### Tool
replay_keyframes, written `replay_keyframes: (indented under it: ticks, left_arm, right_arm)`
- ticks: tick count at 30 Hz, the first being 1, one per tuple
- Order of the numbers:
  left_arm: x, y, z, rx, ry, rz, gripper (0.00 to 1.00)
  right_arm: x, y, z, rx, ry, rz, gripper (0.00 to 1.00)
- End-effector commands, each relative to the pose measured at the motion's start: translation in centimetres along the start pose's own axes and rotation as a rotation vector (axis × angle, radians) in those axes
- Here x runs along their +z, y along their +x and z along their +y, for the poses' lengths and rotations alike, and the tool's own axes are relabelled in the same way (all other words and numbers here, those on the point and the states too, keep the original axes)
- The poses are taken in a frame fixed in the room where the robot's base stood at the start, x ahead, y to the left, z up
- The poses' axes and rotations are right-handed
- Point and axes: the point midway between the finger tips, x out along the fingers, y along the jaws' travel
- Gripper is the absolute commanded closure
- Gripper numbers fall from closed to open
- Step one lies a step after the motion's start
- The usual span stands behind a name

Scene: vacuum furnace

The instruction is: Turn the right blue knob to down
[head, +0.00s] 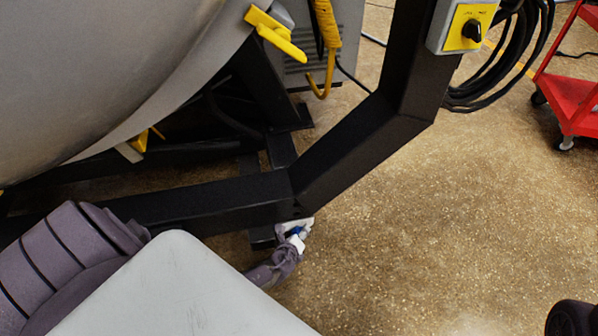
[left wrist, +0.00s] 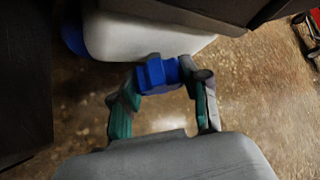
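A white housing (left wrist: 140,36) carries a blue knob (left wrist: 157,73) on its near side; another blue part (left wrist: 73,33) shows at its left end. My left gripper (left wrist: 165,80) has a finger on each side of the knob, with the tips against it. In the head view, my left gripper (head: 288,250) is low beside the black frame, at a small white and blue fitting (head: 299,231). The gripper and frame partly hide the fitting, and the knob's angle is hard to read. My right gripper is not in view.
A black frame (head: 365,145) bends above and beside the fitting, with a large grey vessel (head: 90,70) at the left. A switch box (head: 464,27) and black cables (head: 500,70) are at the upper right, near a red cart (head: 575,92). Open floor lies right of the frame.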

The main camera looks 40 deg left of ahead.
Motion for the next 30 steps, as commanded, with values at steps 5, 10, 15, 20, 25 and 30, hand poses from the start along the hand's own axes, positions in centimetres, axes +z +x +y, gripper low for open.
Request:
replay_keyframes:
  ticks: [5,10,15,20,25,30]
  left_arm:
    - [0.0,0.0,0.1,0.001,0.0,0.0,0.29]
    - [0.0,0.0,0.0,0.0,0.0,0.0,0.29]
    - [-0.1,-0.2,0.0,0.0,-0.002,0.0,0.29]
    - [-0.2,-1.3,0.1,0.001,-0.006,0.002,0.29]
    - [-0.2,-3.7,0.1,0.0,-0.006,0.001,0.29]
    - [-0.1,-6.8,0.2,0.0,-0.002,0.001,0.29]
  right_arm:
    - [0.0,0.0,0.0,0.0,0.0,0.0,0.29]
    - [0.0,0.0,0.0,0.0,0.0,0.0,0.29]
    - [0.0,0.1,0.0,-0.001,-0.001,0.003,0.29]
    - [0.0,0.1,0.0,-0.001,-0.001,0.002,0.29]
    - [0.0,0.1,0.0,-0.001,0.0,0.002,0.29]
    - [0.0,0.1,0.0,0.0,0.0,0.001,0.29]
